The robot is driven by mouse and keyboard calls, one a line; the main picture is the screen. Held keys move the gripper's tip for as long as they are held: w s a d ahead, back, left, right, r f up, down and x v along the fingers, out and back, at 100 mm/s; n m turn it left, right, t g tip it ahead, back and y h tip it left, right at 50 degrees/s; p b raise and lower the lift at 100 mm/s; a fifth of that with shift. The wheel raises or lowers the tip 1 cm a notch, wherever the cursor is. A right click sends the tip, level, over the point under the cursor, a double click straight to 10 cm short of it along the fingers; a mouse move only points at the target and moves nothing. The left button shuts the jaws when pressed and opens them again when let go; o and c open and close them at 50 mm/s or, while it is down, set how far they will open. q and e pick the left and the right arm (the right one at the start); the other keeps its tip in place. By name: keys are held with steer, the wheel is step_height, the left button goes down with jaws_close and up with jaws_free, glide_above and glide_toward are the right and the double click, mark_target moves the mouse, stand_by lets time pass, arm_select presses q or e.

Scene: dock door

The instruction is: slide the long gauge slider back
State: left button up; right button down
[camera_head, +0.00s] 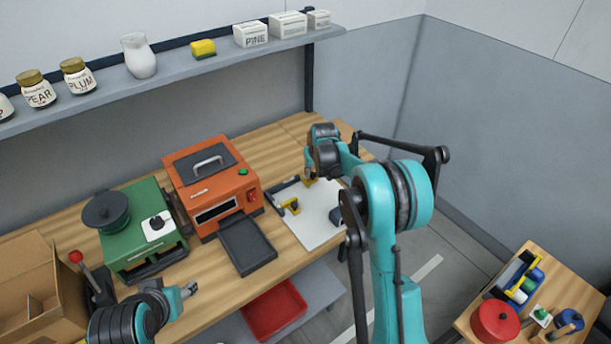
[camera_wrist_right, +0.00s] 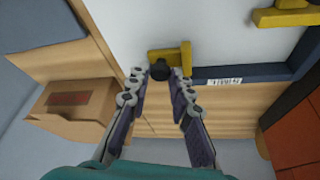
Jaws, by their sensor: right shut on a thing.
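A white board (camera_head: 318,220) on the workbench carries dark rails that meet at a corner. A yellow slider (camera_head: 311,181) sits at the end of one dark rail (camera_head: 286,185); the wrist view shows this slider (camera_wrist_right: 168,56) and the rail (camera_wrist_right: 240,74) beside it. My right gripper (camera_wrist_right: 160,78) is shut on the slider's black knob (camera_wrist_right: 158,69). A second yellow slider (camera_head: 290,207) is on the other rail and also shows in the wrist view (camera_wrist_right: 285,16). My left gripper (camera_head: 188,290) hangs at the bench's near left, empty; its finger opening is unclear.
An orange machine (camera_head: 208,182) with a dark tray (camera_head: 246,246) stands left of the board. A green press (camera_head: 138,230) and a cardboard box (camera_head: 35,295) are farther left. A shelf (camera_head: 190,67) hangs above. A side table (camera_head: 550,290) is at right.

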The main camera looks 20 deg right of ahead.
steer(key=shift+w+d, duration=0.25)
steer(key=shift+d, duration=0.35)
steer(key=shift+w+d, duration=0.2)
steer(key=shift+d, duration=0.4)
steer(key=c, duration=1.6)
jaws_free()
steer(key=shift+d, duration=0.1)
steer(key=shift+c, duration=0.2)
steer(key=o, duration=0.3)
steer(key=v, duration=1.2)
